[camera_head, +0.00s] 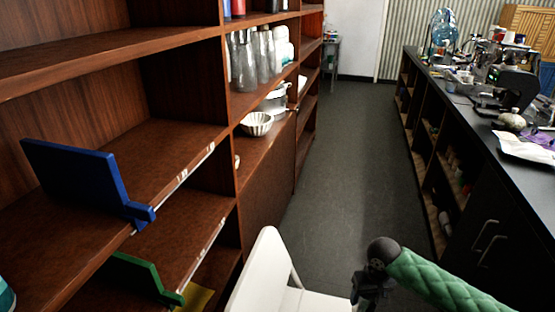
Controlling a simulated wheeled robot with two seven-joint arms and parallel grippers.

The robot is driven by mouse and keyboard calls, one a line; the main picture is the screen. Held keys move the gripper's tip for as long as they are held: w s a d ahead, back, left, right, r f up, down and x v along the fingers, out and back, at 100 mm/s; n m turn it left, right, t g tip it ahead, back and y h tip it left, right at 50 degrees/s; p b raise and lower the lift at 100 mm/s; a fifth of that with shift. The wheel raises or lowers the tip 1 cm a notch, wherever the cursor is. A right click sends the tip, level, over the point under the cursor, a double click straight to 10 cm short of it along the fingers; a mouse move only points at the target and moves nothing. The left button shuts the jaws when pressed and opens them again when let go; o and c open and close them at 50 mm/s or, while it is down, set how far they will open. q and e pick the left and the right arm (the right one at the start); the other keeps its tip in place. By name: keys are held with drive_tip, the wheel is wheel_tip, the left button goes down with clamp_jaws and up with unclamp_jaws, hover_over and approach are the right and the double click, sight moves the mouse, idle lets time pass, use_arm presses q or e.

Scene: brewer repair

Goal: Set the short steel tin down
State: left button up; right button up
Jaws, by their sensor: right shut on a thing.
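My right gripper (372,288) is at the bottom, right of centre, below a dark wrist at the end of my green padded arm. It points down and is partly cut off by the lower edge. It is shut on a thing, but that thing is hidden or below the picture. I cannot make out the short steel tin in this view. My left gripper is not in view.
A white chair (262,268) stands just left of my right gripper. Brown shelves (105,48) line the left, with a blue panel (75,178), a green panel (142,272), glassware (243,62) and a fluted bowl (257,124). A cluttered dark counter (480,120) runs along the right. The aisle floor (345,165) is clear.

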drive_tip(key=w+a+r, duration=0.2)
drive_tip(key=a+r, duration=0.4)
drive_tip(key=r, duration=0.5)
drive_tip(key=shift+w+m, duration=0.25)
drive_tip(key=shift+m, duration=0.15)
